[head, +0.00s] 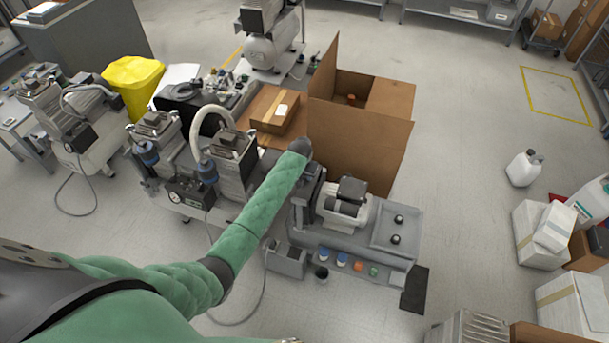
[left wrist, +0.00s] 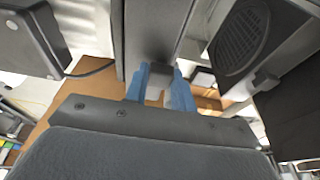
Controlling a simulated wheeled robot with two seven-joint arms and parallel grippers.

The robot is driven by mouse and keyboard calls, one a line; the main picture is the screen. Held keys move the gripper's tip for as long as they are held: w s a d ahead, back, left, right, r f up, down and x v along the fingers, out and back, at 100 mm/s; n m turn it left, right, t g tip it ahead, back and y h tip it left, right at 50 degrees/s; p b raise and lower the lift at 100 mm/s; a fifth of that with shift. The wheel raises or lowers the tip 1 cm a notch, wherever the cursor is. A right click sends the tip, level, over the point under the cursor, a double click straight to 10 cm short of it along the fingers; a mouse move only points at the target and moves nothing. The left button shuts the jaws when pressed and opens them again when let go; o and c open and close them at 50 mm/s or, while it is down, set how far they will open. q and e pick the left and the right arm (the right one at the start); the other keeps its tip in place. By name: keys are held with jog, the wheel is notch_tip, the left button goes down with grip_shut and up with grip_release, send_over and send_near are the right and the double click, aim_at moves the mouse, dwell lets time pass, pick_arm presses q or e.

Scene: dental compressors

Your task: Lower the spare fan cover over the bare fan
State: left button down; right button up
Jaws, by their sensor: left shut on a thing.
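My left gripper (left wrist: 163,88) shows its blue fingers shut on a grey part in the left wrist view, which I take to be the spare fan cover (left wrist: 150,30). Its full shape is cut off by the frame edge. In the head view, my left arm reaches to the left end of a compressor (head: 345,205) on a grey bench; the wrist hides the fingers. A round black grille (left wrist: 240,38) on a grey housing shows right of the fingers in the wrist view. I cannot make out the bare fan. My right gripper is not in view.
An open cardboard box (head: 360,145) stands just behind the compressor. Other compressor units (head: 230,165) stand close to the left of my arm. A tray with black knobs (head: 400,222) and several coloured caps (head: 358,266) are at the bench's right and front.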

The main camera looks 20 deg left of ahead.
pick_arm(q)
jog(key=shift+r+p, duration=0.15)
jog(key=shift+p, duration=0.25)
jog(key=shift+f+p, duration=0.3)
jog(key=shift+p, duration=0.2)
dwell(1.4)
jog(key=c, duration=0.6)
grip_release()
